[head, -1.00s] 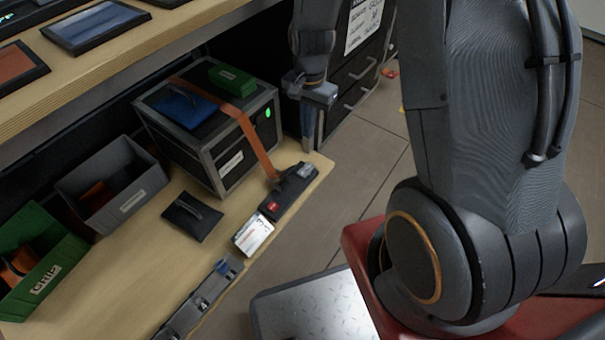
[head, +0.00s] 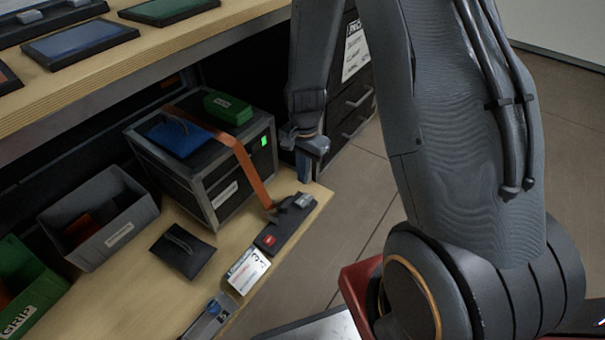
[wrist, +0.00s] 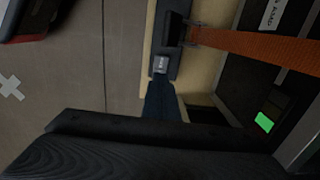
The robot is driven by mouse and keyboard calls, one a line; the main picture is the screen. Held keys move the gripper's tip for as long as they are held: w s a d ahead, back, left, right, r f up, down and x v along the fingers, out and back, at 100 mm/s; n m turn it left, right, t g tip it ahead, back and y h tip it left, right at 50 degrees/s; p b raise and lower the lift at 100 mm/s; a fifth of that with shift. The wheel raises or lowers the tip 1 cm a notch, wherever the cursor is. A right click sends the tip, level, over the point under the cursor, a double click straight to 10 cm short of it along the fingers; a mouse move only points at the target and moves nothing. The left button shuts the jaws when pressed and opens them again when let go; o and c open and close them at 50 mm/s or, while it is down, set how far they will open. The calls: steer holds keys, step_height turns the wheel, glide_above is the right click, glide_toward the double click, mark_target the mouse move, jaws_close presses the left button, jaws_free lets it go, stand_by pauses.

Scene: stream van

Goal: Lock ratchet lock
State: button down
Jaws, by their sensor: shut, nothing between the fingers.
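The dark ratchet (head: 284,222) lies near the right end of the wooden bench shelf, with an orange strap (head: 240,162) running from it up over a black case. It has a red button (head: 269,240) at its near end and a small grey lock piece (head: 303,201) at its far end. My gripper (head: 304,180) is shut and empty, pointing down just behind the grey piece. In the wrist view, the blue-dark fingers (wrist: 164,103) end close to the grey lock piece (wrist: 160,65); I cannot tell whether they touch it.
The strapped case (head: 205,170) with a green light stands behind the ratchet. Open floor (head: 350,215) is at the right; an upper shelf overhangs at upper left.

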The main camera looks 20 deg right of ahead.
mark_target(302, 203)
step_height(302, 203, down, 10)
steer(key=b, duration=0.4)
steer(key=shift+s+a+f+b, duration=0.1)
steer(key=shift+a+f+b, duration=0.05)
steer(key=shift+b, duration=0.2)
steer(key=shift+s+a+f+p, duration=0.1)
steer(key=shift+s+f+p, duration=0.05)
steer(key=shift+p, duration=0.45)
steer(key=shift+f, duration=0.1)
steer(key=shift+w+d, duration=0.55)
steer(key=shift+d, duration=0.2)
steer(key=shift+a+r+p, duration=0.1)
steer(key=shift+r+p, duration=0.15)
steer(key=shift+p, duration=0.05)
